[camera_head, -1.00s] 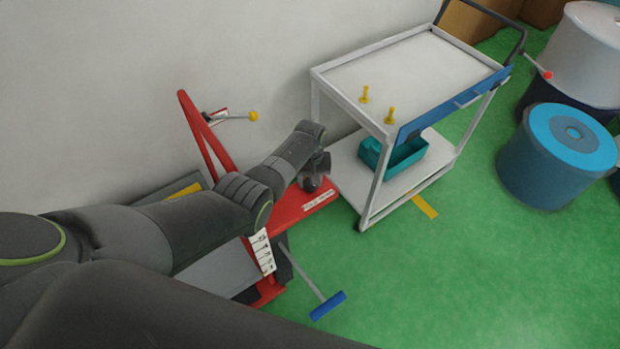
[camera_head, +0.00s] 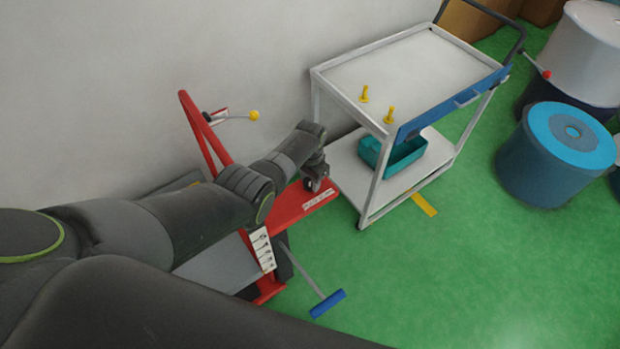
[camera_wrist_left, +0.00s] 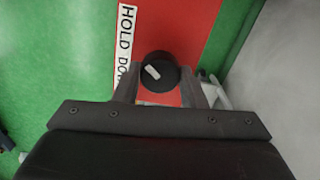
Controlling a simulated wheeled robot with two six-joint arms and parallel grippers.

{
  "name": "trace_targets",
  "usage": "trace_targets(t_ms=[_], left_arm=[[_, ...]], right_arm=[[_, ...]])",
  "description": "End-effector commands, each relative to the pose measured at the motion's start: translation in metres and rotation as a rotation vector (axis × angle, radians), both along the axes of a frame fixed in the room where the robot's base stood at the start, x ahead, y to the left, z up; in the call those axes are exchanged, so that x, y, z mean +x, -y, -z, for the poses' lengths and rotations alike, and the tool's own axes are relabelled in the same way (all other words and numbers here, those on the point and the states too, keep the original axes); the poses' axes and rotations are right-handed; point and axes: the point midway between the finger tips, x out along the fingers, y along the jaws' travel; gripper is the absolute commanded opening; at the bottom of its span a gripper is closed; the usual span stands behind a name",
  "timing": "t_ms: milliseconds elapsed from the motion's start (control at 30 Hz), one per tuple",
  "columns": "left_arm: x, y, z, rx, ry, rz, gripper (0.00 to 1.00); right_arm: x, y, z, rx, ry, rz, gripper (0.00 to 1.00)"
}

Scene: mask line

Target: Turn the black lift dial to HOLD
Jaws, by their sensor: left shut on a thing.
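The black lift dial (camera_wrist_left: 160,75) sits on a red panel in the left wrist view, with a short white mark toward its left side. My left gripper (camera_wrist_left: 160,88) is shut on the dial, one finger at each side. A white label strip (camera_wrist_left: 127,40) left of the dial reads "HOLD DO…", its end hidden by a finger. In the head view my left gripper (camera_head: 316,185) is down at the red lift frame (camera_head: 290,208); the dial itself is hidden there. My right gripper is not in view.
A white cart (camera_head: 405,75) with two yellow pegs on top and a teal bin (camera_head: 395,155) below stands just right of the lift. A blue-ended pedal (camera_head: 327,303) sticks out in front. Blue drums (camera_head: 555,160) stand at right.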

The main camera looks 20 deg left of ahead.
Motion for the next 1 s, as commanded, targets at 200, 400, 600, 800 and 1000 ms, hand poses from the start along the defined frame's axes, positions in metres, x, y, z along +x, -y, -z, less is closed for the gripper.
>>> trace_targets(t_ms=[200, 400, 600, 800, 1000], left_arm=[[0.0007, 0.0000, -0.0007, 0.000, 0.002, 0.097, 0.15], [0.0007, 0.0000, -0.0006, 0.000, 0.002, 0.138, 0.15], [0.0007, 0.0000, -0.0005, 0.000, 0.001, 0.149, 0.15], [0.0006, -0.0001, -0.0005, 0.000, 0.001, 0.149, 0.15], [0.0005, -0.0001, -0.0004, 0.000, 0.001, 0.148, 0.56]], right_arm=[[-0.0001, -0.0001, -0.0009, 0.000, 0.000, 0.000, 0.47], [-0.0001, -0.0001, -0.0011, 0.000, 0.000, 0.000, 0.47], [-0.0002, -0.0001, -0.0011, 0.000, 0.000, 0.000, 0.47], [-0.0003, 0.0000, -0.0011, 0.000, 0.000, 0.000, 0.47], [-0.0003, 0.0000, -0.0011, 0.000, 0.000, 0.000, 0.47]])
